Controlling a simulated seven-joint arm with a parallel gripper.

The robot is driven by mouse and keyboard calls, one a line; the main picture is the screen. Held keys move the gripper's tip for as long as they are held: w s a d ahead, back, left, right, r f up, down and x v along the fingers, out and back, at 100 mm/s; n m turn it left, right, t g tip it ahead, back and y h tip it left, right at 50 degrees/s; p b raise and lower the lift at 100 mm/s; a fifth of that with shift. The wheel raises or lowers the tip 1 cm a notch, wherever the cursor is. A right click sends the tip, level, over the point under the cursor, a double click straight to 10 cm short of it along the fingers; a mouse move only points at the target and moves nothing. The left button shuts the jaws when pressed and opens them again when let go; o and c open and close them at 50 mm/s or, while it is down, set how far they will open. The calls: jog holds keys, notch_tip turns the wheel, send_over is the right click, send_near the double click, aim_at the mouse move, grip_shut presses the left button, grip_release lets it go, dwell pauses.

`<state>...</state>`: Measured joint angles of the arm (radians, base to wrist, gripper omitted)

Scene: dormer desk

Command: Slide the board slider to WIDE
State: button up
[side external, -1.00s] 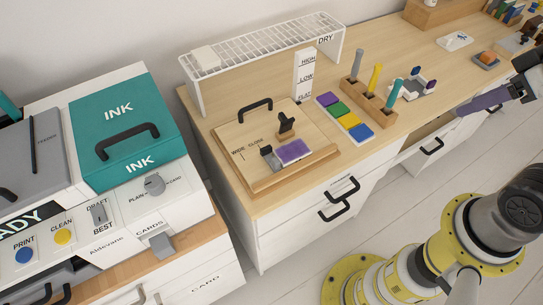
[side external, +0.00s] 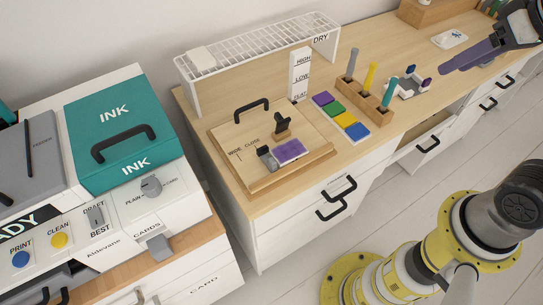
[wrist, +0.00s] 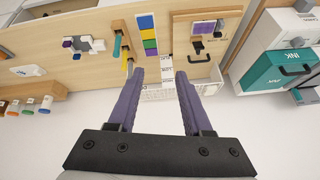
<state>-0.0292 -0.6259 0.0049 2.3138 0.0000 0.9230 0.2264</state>
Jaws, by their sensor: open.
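The wooden board (side external: 231,138) lies on the desk, with WIDE and CLOSE printed at its left. A small grey block (side external: 265,157) sits near these words, beside a purple pad (side external: 289,151). A black upright knob (side external: 282,126) stands behind the pad. I cannot tell which piece is the slider, or its exact setting. The board also shows at the upper right of the wrist view (wrist: 180,30). My gripper (side external: 446,69) is open and empty, well right of the board. In the wrist view its fingers (wrist: 160,77) are apart, with the board beyond and to their right.
A white wire rack (side external: 262,50) stands behind the board. A HIGH/LOW/FLAT block (side external: 300,75), colour pads (side external: 334,113) and a wooden holder of upright tools (side external: 372,100) are to its right. The teal INK machine (side external: 120,120) stands at left. A drawer (side external: 424,140) is partly open.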

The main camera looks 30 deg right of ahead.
jog(key=w+a+r+g, duration=0.1)
jog(key=w+a, duration=0.3)
jog(key=w, duration=0.5)
jog(key=n+g, duration=0.2)
jog(key=g, duration=0.3)
send_over(272, 160)
notch_tip(272, 160, down, 20)
notch_tip(272, 160, down, 13)
jog(key=shift+f, duration=0.1)
grip_shut()
jog(key=shift+a, duration=0.1)
